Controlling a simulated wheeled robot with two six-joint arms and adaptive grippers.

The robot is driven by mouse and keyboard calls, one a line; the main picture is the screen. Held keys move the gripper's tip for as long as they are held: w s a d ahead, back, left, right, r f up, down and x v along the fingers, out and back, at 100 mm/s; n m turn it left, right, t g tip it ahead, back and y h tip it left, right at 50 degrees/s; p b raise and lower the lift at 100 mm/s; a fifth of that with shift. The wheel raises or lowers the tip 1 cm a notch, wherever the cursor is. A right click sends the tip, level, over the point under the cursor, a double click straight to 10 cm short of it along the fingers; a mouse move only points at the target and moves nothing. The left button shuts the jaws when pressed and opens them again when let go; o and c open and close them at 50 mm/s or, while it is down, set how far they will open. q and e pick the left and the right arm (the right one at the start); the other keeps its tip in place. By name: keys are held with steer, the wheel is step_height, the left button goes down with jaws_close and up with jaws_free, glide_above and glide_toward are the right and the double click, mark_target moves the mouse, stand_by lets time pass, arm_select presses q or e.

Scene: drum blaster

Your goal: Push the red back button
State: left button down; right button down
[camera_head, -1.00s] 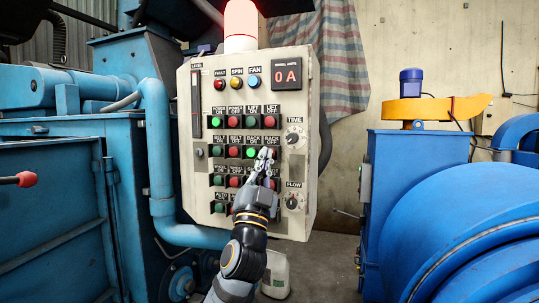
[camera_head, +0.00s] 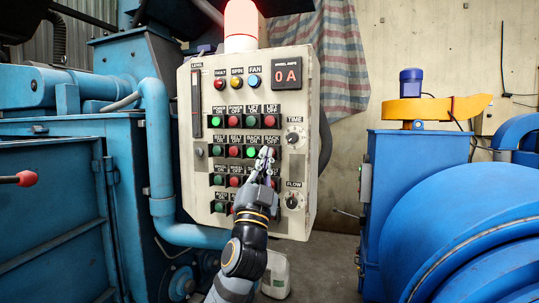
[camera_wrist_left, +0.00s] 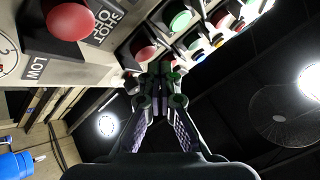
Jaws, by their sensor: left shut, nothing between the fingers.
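The red back button (camera_head: 271,149), under the BACK OFF label, is at the right end of the second button row on the cream control panel (camera_head: 304,150). My left gripper (camera_head: 266,156) is shut and empty, with its fingertips at this button and partly covering it. I cannot tell whether they touch it. The green back button (camera_head: 250,152) is just left of the fingertips. In the left wrist view the shut fingers (camera_wrist_left: 164,70) point at the panel, close to a red button (camera_wrist_left: 143,53). My right gripper is not in view.
Other buttons surround the fingertips closely. The TIME knob (camera_head: 293,140) and FLOW knob (camera_head: 292,201) stick out at the panel's right side. A lit red beacon (camera_head: 241,22) stands above. Blue machinery fills the left, and a large blue machine (camera_head: 470,235) stands at the right.

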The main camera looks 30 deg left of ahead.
arm_select(q)
steer(key=shift+w, duration=0.3)
steer(key=shift+w+a, duration=0.2)
steer(key=shift+w, duration=0.2)
stand_by(0.6)
stand_by(0.4)
steer(key=shift+s+d+b, duration=0.2)
steer(key=shift+s+b, duration=0.15)
steer(key=shift+s, duration=0.5)
steer(key=shift+f, duration=0.1)
steer(key=s, duration=0.2)
steer(key=s+d+b, duration=0.1)
steer(key=s, duration=0.1)
steer(key=shift+s+d, duration=0.1)
steer(key=shift+s, duration=0.3)
stand_by(0.5)
